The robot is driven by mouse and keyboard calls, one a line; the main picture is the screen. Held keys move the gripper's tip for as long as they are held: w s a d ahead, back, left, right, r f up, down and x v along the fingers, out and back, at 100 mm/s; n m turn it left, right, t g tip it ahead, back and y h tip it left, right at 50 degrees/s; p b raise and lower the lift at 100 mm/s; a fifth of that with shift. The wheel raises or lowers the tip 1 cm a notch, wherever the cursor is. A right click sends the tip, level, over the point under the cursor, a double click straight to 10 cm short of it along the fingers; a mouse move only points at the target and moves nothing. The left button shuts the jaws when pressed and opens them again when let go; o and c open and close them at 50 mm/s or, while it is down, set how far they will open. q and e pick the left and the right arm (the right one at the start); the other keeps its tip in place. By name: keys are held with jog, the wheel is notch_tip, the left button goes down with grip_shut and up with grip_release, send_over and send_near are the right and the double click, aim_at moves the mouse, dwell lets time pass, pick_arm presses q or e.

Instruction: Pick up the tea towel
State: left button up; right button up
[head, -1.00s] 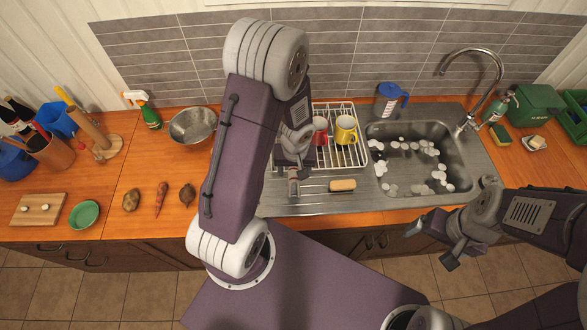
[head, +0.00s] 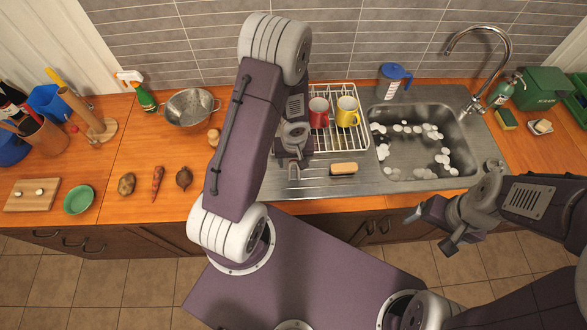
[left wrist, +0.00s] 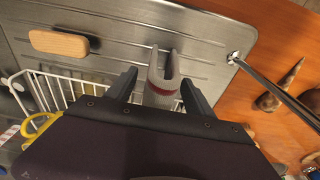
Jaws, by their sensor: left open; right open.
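In the left wrist view a small pale grey, U-shaped folded piece with a red stripe (left wrist: 163,82) shows on the steel drainboard; it looks like the tea towel. My left gripper (left wrist: 160,92) is open, with one finger on each side of this piece and a gap to both. I cannot tell the height between them. In the head view my left gripper (head: 294,156) hangs over the drainboard, partly hidden by my own arm, and the towel is not clear there. My right gripper (head: 431,231) is open and empty, in front of the sink's counter edge.
A wooden-backed brush (head: 343,169) lies right of my left gripper. Behind it stands a dish rack (head: 346,138) with a red mug (head: 319,112) and a yellow mug (head: 347,112). A thin rod (left wrist: 280,92) shows in the wrist view. The sink (head: 460,165) lies right.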

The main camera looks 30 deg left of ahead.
pick_arm(q)
jog(key=shift+w+f, duration=0.1)
jog(key=shift+f, duration=0.1)
jog(key=shift+c, duration=0.3)
grip_shut()
